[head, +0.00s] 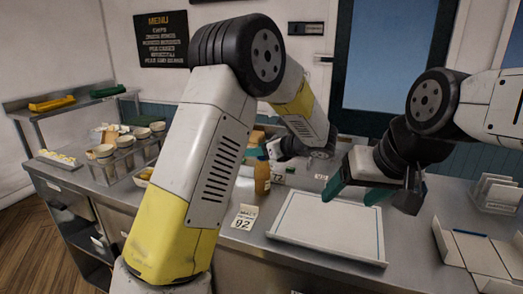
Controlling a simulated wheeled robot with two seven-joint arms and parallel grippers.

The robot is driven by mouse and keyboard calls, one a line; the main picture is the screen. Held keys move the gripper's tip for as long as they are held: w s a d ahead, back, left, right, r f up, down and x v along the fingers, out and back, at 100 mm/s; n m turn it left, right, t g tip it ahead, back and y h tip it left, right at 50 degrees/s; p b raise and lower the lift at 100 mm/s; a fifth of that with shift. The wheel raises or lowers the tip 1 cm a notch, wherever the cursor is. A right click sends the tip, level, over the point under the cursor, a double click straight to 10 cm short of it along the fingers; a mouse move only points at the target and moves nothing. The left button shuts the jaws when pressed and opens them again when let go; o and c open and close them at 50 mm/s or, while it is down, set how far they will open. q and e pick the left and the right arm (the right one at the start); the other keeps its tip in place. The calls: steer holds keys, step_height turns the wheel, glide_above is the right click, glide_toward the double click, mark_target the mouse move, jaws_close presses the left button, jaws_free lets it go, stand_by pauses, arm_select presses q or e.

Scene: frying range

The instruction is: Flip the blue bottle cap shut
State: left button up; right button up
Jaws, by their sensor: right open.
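An amber bottle (262,178) stands upright on the steel counter, just right of my left arm. My right gripper (364,191) is open and empty, with teal finger pads, above the back right of a white board. It is well to the right of the bottle.
The white board (325,226) lies flat on the counter (253,247). Bowls (125,140) sit on the left, a white rack (497,193) and a tray (478,250) on the right.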

arm_select(q)
steer(key=shift+c, duration=0.2)
jaws_close()
steer(key=shift+s+d, duration=0.1)
steer(key=shift+s+d+f+t+y, duration=0.1)
steer(key=shift+d+t+y, duration=0.05)
steer(key=shift+t+y, duration=0.65)
steer(key=shift+s+d+f+t+y, duration=0.1)
steer(key=shift+s+d+t+y, duration=0.05)
steer(key=shift+t+y, duration=0.6)
steer(key=shift+s+d+f+t+y, duration=0.1)
steer(key=shift+t+y, duration=0.45)
steer(key=shift+y, duration=0.4)
steer(key=shift+o, duration=0.2)
jaws_free()
